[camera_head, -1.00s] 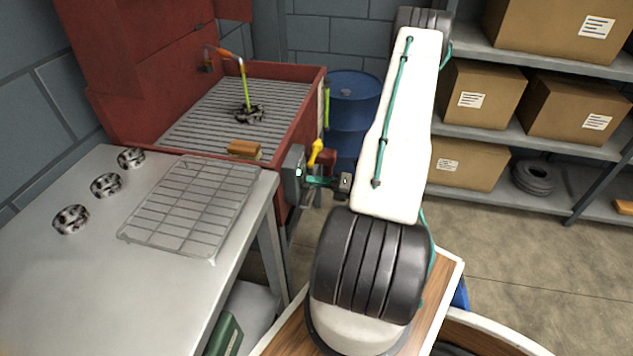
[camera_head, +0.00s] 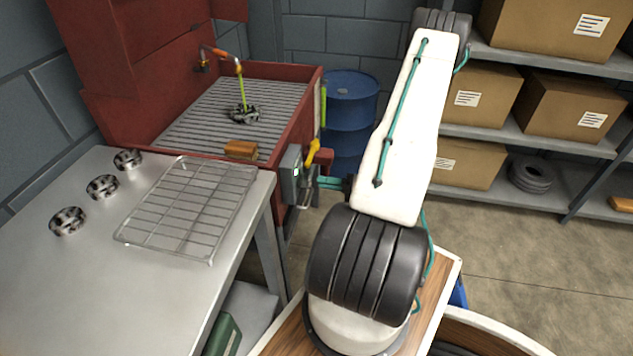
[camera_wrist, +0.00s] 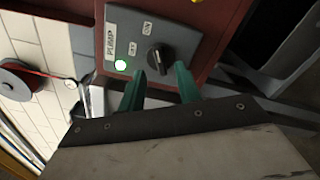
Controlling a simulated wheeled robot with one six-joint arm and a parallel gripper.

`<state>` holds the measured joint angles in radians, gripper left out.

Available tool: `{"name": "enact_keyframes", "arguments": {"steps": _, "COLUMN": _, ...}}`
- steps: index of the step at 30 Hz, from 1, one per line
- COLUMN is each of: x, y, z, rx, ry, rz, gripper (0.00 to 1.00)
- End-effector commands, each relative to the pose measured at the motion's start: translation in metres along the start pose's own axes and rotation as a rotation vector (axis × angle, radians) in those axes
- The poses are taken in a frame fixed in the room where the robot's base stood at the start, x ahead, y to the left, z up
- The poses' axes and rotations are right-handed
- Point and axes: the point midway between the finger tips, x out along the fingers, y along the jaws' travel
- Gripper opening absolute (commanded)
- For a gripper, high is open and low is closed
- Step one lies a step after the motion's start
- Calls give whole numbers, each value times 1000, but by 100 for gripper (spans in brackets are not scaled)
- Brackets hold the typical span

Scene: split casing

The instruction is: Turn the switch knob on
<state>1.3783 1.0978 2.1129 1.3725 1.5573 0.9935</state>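The switch knob (camera_wrist: 158,60) is a black rotary knob on a grey panel (camera_wrist: 190,42) marked PUMP, with ON and OFF labels. The knob's pale mark points roughly toward the ON side.
A yellow-handled valve (camera_head: 313,151) stands just above my gripper. A steel table (camera_head: 90,270) with a wire rack and ring-shaped parts is at left. A blue drum (camera_head: 350,112) is behind; shelves with boxes (camera_head: 480,98) are at right.

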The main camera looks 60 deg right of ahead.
Motion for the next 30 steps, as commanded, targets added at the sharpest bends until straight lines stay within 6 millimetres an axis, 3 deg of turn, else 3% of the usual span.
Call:
{"name": "enact_keyframes", "arguments": {"steps": 3, "x": -20, "y": 0, "z": 1, "rx": 0, "ry": -4, "rz": -3, "gripper": 34}}
{"name": "enact_keyframes", "arguments": {"steps": 9, "x": -36, "y": 0, "z": 0, "rx": 2, "ry": 0, "rz": -1, "gripper": 34}}
{"name": "enact_keyframes", "arguments": {"steps": 30, "x": -37, "y": 0, "z": -1, "rx": -29, "ry": 2, "rz": -2, "gripper": 34}}
